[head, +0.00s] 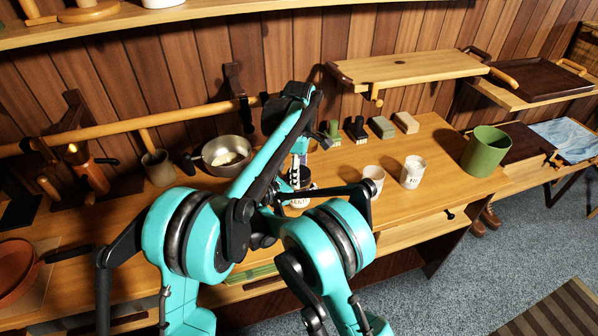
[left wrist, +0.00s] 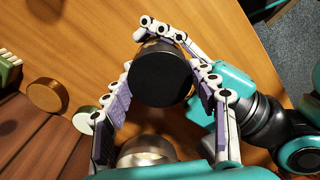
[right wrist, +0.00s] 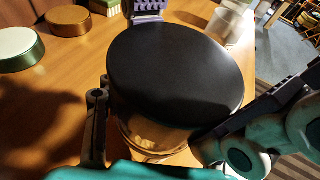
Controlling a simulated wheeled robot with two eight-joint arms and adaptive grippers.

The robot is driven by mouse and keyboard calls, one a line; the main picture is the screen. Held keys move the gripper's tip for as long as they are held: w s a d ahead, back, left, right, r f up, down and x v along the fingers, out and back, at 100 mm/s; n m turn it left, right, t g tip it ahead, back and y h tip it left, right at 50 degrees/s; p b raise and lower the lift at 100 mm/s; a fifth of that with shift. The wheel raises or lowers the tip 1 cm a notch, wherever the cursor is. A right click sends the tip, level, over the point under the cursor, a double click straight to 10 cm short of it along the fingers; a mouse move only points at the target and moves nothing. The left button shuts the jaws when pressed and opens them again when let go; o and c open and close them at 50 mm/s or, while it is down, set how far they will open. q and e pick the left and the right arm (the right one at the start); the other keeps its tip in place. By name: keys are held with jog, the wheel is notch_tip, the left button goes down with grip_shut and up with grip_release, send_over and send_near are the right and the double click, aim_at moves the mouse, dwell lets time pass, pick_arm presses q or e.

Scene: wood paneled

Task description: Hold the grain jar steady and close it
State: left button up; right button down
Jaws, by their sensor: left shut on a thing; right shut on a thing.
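The grain jar (right wrist: 150,137) stands upright on the wooden counter. In the right wrist view its clear side and pale contents show under a round black lid (right wrist: 175,75). The lid looks seated on or just above the rim; I cannot tell which. The lid also shows in the left wrist view (left wrist: 160,78). My left gripper (left wrist: 160,85) comes from above and is shut on the lid, a finger at either side. My right gripper (right wrist: 165,130) is shut around the jar body, low at its sides. In the head view my arms hide part of the jar (head: 298,201).
Two white cups (head: 413,172) and a green bin (head: 485,151) stand to the right. A metal bowl (head: 224,147) and brushes (head: 356,130) sit behind.

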pick_arm(q)
jog(key=o, duration=1.3)
jog(key=shift+r, duration=2.3)
